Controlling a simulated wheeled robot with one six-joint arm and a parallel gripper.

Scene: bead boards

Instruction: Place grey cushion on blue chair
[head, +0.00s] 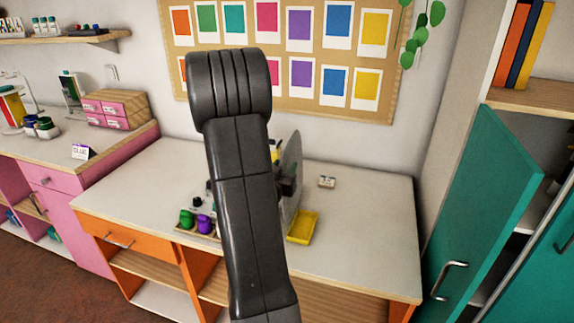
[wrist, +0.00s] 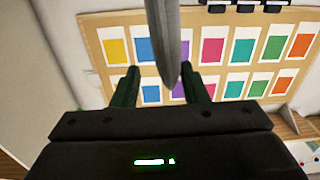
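A grey, round, thin thing that I take for the grey cushion (head: 292,165) stands on edge above the desk in the head view, partly behind my arm. In the wrist view it is a narrow grey shape seen edge-on (wrist: 168,45), tapering to a tip between the two dark fingers. My gripper (wrist: 165,85) has its fingers apart with the cushion between them and appears to hold it. In the head view my gripper (head: 287,188) is mostly hidden by my arm, with a dark part against the cushion's face. I see no blue chair in either view.
The white desk (head: 370,220) holds a yellow tray (head: 302,227), a small tray with green and purple beads (head: 205,224) and a small card (head: 327,182). The desk's right part is mostly clear. An open teal cabinet door (head: 485,215) stands at right. A colour-card board (head: 285,105) hangs behind.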

